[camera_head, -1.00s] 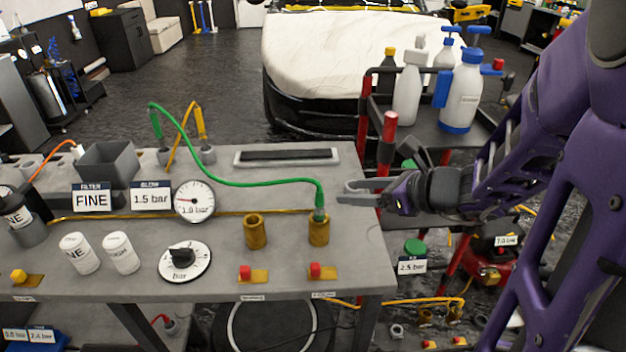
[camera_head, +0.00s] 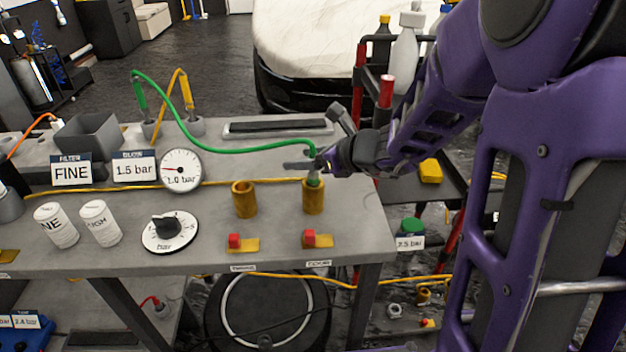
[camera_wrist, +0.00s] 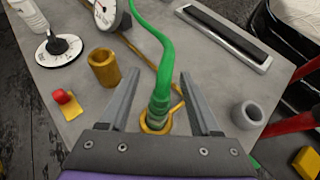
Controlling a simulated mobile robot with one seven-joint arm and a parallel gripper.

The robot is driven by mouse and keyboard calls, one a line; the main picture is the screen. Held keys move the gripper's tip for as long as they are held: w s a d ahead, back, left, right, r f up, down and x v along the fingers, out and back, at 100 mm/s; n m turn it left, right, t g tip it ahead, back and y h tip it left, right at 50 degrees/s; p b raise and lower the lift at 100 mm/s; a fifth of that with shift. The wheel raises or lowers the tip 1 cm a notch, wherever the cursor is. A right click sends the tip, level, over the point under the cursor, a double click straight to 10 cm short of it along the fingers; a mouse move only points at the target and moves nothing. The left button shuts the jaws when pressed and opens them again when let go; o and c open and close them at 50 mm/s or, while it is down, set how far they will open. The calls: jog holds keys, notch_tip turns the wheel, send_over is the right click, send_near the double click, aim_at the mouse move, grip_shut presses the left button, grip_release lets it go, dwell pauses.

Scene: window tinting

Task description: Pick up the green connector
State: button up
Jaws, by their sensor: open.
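The green connector (camera_head: 313,177) stands upright in the right-hand brass socket (camera_head: 313,200) on the grey bench. Its green hose (camera_head: 220,149) arches up from it and runs left to the back of the bench. In the wrist view the connector (camera_wrist: 159,103) lies between the two open fingers of my gripper (camera_wrist: 160,76), with a gap on each side. In the head view my gripper (camera_head: 304,166) reaches in from the right at the connector's top, and its far finger is hard to make out. The connector's lower end is hidden inside the socket.
A second brass socket (camera_head: 244,199), empty, stands to the left. Red-knobbed valves (camera_head: 235,241) sit in front of the sockets. A yellow hose (camera_head: 140,187) crosses the bench behind them. A gauge (camera_head: 181,171), a dial (camera_head: 169,229) and a long tray (camera_head: 278,128) are nearby.

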jog(key=shift+w, duration=0.1)
grip_shut()
jog(key=shift+r, duration=0.1)
dwell(0.4)
